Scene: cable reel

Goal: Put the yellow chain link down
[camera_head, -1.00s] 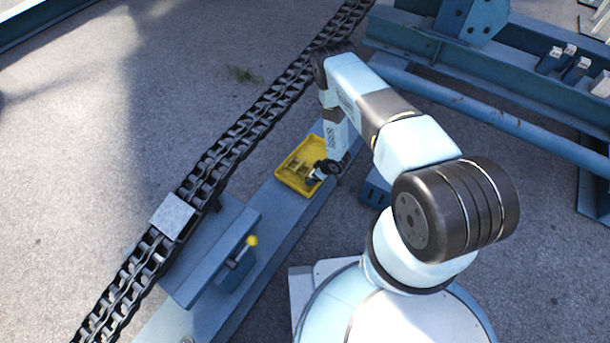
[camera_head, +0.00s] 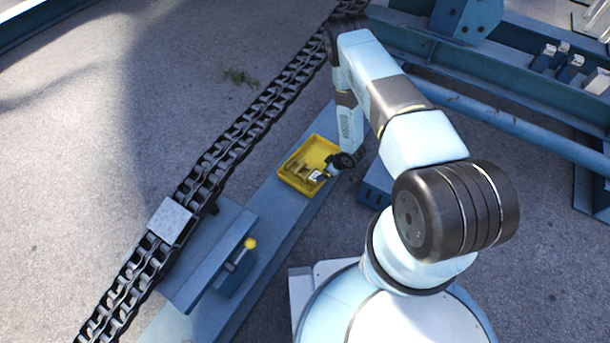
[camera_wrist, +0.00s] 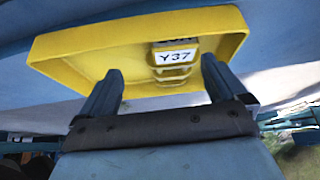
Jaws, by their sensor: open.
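The yellow chain link (camera_wrist: 175,60) bears a white label reading Y37 and rests in the yellow tray (camera_wrist: 70,50). In the wrist view it lies between and just beyond my gripper's two dark fingers (camera_wrist: 162,82), which are apart and do not appear to touch it. In the head view the tray (camera_head: 290,178) sits on the blue beam, with my gripper (camera_head: 322,175) over its right edge. Small yellow shapes and a white label show inside the tray there, but the link is hard to single out.
A long black chain (camera_head: 240,130) runs diagonally left of the blue beam (camera_head: 270,210). A blue vise-like fixture with a yellow-knobbed handle (camera_head: 249,243) stands nearer on the beam. A grey plate (camera_head: 171,221) sits on the chain. Blue steel framework (camera_head: 500,115) fills the right.

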